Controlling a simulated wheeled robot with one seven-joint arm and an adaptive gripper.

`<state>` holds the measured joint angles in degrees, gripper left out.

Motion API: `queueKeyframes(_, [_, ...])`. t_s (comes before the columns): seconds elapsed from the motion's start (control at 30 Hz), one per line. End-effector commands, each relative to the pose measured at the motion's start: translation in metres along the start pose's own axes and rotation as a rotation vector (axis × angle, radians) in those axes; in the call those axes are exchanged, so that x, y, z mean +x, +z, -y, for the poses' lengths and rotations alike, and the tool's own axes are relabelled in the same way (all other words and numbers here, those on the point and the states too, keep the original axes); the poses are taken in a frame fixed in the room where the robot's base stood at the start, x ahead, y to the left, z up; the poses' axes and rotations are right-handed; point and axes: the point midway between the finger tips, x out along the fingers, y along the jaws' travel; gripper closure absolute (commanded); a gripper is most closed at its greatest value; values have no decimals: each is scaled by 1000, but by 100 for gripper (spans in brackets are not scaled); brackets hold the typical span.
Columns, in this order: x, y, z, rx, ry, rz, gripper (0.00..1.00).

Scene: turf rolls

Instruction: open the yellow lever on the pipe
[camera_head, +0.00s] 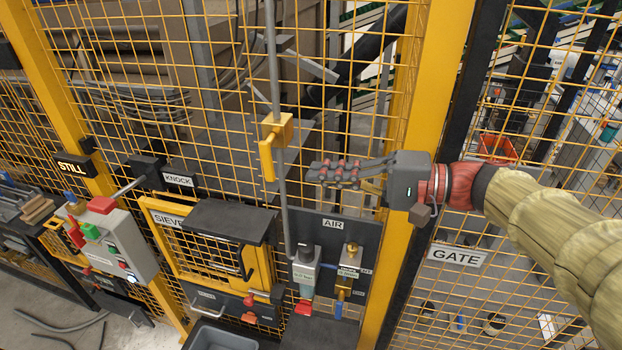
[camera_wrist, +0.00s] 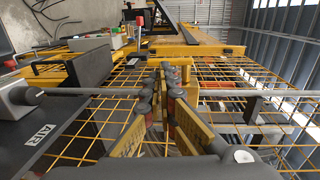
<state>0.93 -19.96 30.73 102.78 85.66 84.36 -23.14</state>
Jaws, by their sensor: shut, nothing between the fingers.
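The yellow lever (camera_head: 267,160) hangs downward from a yellow valve block (camera_head: 277,129) on the thin grey upright pipe (camera_head: 284,205). The lever lies roughly along the pipe. My gripper (camera_head: 318,173) comes from the right, its fingers pointing left toward the lever, level with its lower part. It is shut and empty, with a gap seen between the fingertips and the lever. In the wrist view, my gripper's fingertips (camera_wrist: 160,82) are near the pipe (camera_wrist: 85,91), which crosses sideways. Yellow valve parts (camera_wrist: 180,62) show just beyond the fingertips; contact cannot be told there.
A yellow mesh fence (camera_head: 220,75) stands behind the pipe, with a thick yellow post (camera_head: 437,90) beside my wrist. Below are the dark AIR panel (camera_head: 345,232) with fittings and the SIEVE hatch (camera_head: 205,250). A grey control box (camera_head: 115,240) stands left.

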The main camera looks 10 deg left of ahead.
Motion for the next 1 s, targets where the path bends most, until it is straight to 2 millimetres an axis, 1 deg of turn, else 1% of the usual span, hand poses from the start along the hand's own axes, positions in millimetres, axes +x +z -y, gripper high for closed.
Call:
queueKeyframes(0.03, [-9,-1,0,0,0,-4,100])
queueKeyframes(0.2, [-38,-1,-2,0,0,-4,100])
queueKeyframes(0.4, [-69,-1,-3,0,0,-3,100])
queueKeyframes(0.5, [-78,0,-3,0,0,-1,100])
queueKeyframes(0.6, [-84,0,-3,6,1,-1,100])
queueKeyframes(0.67, [-85,-5,-6,30,13,-19,100])
queueKeyframes(0.73, [-86,-10,-26,73,76,-44,100])
queueKeyframes(0.77, [-87,-11,-39,97,112,-54,100])
queueKeyframes(0.83, [-90,-8,-77,156,222,-79,100])
queueKeyframes(0.87, [-93,-4,-95,180,282,-92,100])
queueKeyframes(0.9, [-100,3,-120,203,375,-112,100])
queueKeyframes(0.97, [-111,18,-158,217,515,-141,100])
queueKeyframes(1.0, [-120,29,-182,218,606,-158,100])
